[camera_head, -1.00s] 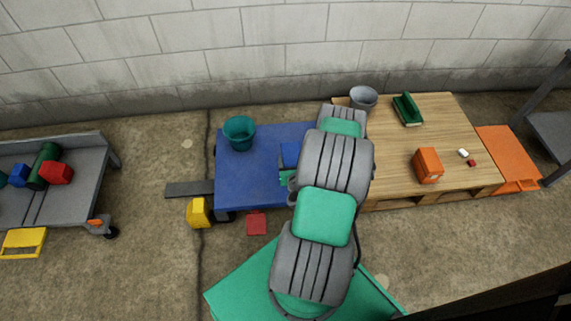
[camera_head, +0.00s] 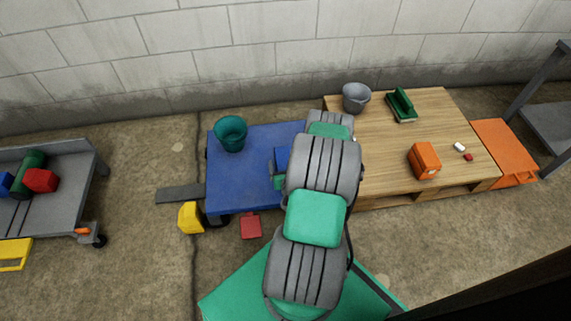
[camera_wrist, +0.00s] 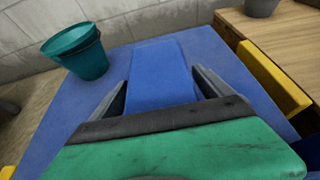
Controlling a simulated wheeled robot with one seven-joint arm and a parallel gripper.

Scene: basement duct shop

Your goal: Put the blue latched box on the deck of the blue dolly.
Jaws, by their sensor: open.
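The blue dolly (camera_head: 228,185) stands left of the wooden pallet, with its flat blue deck facing up. The blue latched box (camera_head: 282,156) shows over the deck's right part, partly hidden by my arm. In the wrist view the box (camera_wrist: 160,78) is between the two fingers of my open gripper (camera_wrist: 163,92), its near end hidden by my gripper's body. The box appears to rest on the deck (camera_wrist: 75,125), but its underside is hidden. I cannot tell whether either finger touches it. In the head view my arm hides most of my gripper.
A teal bucket (camera_head: 231,134) stands on the deck's back left; it also shows in the wrist view (camera_wrist: 77,52). The pallet (camera_head: 385,140) holds a grey bucket (camera_head: 356,98), an orange box (camera_head: 424,160) and a green tray (camera_head: 401,105). A yellow bar (camera_wrist: 272,78) lies along the deck's right side.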

